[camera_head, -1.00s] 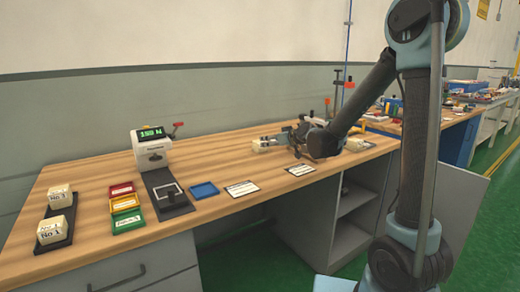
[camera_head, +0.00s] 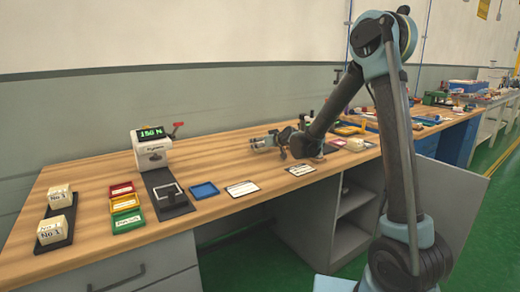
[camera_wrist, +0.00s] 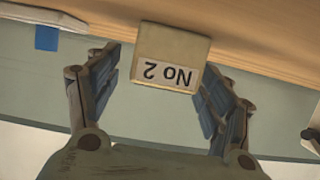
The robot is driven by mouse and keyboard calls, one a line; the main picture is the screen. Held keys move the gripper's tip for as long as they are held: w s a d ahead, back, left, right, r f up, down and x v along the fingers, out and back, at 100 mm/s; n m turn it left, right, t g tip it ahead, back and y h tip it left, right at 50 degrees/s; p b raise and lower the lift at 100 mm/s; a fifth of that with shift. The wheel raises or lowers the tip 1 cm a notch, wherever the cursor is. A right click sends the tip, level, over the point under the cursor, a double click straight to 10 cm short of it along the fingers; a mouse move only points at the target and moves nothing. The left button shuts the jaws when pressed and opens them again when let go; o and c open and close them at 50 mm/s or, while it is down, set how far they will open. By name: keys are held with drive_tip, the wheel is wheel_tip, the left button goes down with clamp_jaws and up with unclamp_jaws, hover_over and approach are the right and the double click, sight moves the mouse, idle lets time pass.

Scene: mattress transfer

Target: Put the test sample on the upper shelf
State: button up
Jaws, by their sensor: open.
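A cream sample block marked "No 2" (camera_wrist: 172,55) shows in the wrist view between the two fingers of my gripper (camera_wrist: 165,90). The fingers are open, one on each side of it, with gaps visible. In the head view my gripper (camera_head: 266,142) is low over the middle of the bench, at a small pale block. Contact with the block cannot be told. Under the bench, the open cabinet has an upper shelf (camera_head: 355,198) above a lower compartment. Its door (camera_head: 450,210) stands open to the right.
Two cream blocks (camera_head: 52,229) sit on a dark tray at the left. A force gauge (camera_head: 152,148), coloured trays (camera_head: 124,201), a blue tray (camera_head: 204,190) and white cards (camera_head: 242,188) lie on the wooden bench (camera_head: 100,175). Another pale block (camera_head: 354,145) is at the right.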

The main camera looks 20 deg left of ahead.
drive_tip(key=shift+w+a+f, duration=0.15)
drive_tip(key=shift+w+a, duration=0.15)
drive_tip(key=shift+a, duration=0.05)
drive_tip(key=shift+c, duration=0.5)
drive_tip(key=c, duration=1.1)
